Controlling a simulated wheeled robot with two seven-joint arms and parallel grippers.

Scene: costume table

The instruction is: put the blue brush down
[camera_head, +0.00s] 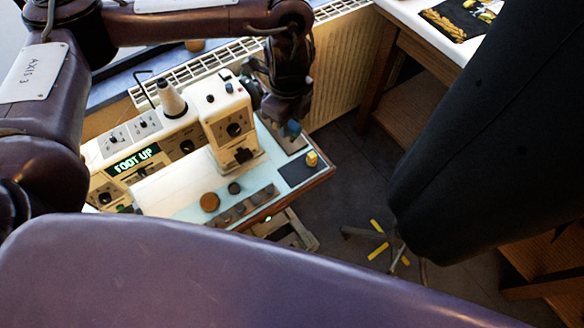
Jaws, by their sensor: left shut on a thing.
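My left gripper (288,112) reaches down over the right end of the sewing table (320,178). It is shut on a small blue thing, which looks like the blue brush (292,128). Only a little of the blue shows below the dark fingers, and the rest is hidden. I cannot tell whether the brush touches the surface beneath it. My right gripper is not in view.
A cream sewing machine (228,115) with a thread cone (171,98) stands left of the gripper. A yellow piece (311,159) sits on a dark pad in front. A brown disc (209,202) lies nearer. A large black form (490,130) fills the right side.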

